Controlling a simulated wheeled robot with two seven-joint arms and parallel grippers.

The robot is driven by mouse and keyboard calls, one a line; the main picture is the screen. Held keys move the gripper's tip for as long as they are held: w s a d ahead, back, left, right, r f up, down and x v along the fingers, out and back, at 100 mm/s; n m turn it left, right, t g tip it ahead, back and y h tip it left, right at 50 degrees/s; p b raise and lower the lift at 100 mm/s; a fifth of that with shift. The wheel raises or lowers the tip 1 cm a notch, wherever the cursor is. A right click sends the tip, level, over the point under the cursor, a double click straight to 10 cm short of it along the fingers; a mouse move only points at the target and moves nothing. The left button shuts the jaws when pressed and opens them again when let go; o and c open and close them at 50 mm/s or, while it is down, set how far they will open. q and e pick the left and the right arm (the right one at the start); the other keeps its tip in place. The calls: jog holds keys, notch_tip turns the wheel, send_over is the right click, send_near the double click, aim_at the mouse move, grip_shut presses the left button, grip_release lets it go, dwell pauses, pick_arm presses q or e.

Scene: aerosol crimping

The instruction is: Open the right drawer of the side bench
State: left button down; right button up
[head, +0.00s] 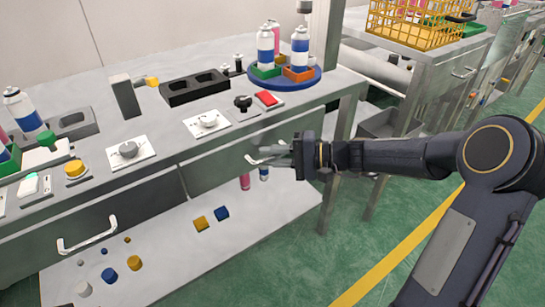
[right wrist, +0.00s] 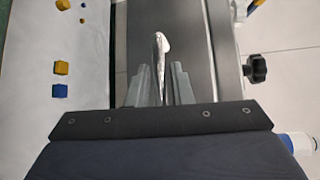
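The right drawer (head: 215,168) is a grey metal front under the bench top, and it looks flush with the bench. Its pale bar handle (head: 262,156) also shows in the right wrist view (right wrist: 161,48). My right gripper (head: 280,150) is at this handle, reaching in from the right. In the right wrist view, its two grey fingers (right wrist: 162,72) stand apart with the handle between them. A narrow gap seems to show beside the handle; contact is hard to tell. The fingers partly hide the handle in the head view. My left gripper is not in view.
The left drawer's handle (head: 87,236) is free. The bench top holds a blue turntable (head: 312,82) with spray cans, a black block (head: 193,88) and knobs. A lower shelf (head: 190,255) carries small blocks. Green floor (head: 335,245) lies open before the bench.

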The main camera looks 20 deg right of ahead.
grip_shut()
jog(key=shift+s, duration=0.15)
jog(key=s+d, duration=0.4)
jog(key=s, duration=0.7)
jog(key=s+d+b, duration=0.1)
jog(key=s+d, duration=0.3)
jog(key=s, duration=0.7)
jog(key=shift+s, duration=0.1)
grip_release()
jog(key=shift+d, duration=0.1)
